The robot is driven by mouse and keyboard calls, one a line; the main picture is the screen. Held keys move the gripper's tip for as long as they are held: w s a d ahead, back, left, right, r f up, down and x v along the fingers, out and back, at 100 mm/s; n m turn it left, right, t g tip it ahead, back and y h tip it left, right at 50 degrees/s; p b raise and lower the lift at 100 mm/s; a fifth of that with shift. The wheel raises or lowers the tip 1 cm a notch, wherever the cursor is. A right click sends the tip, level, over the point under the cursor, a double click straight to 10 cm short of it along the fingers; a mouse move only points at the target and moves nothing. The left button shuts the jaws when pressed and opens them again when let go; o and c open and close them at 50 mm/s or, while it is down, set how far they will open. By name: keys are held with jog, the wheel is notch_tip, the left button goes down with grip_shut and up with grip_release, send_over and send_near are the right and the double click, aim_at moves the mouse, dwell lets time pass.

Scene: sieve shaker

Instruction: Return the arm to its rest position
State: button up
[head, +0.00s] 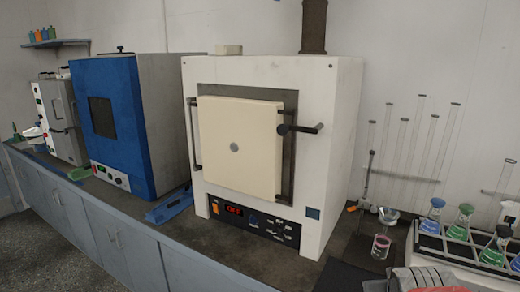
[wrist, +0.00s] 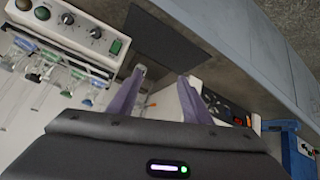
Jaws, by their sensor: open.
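My gripper (wrist: 162,80) shows in the wrist view with its two purple-grey fingers spread apart. I see nothing held between them. Beyond the fingertips lie a dark mat (wrist: 165,42) and the grey bench front. In the head view I cannot make out the gripper.
The white furnace (head: 340,110), its cream door (head: 240,160) closed, stands mid-bench. A blue oven (head: 115,120) is to its left. A knobbed white device (wrist: 80,28) is upper left in the wrist view.

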jog(key=s+a+r+n+g+y, duration=0.1)
jog(key=s+a+r+g+y, duration=0.1)
jog(key=s+a, duration=1)
jog(key=shift+a+r+y, duration=0.3)
jog(key=shift+a+y, duration=0.3)
jog(key=shift+a, duration=0.05)
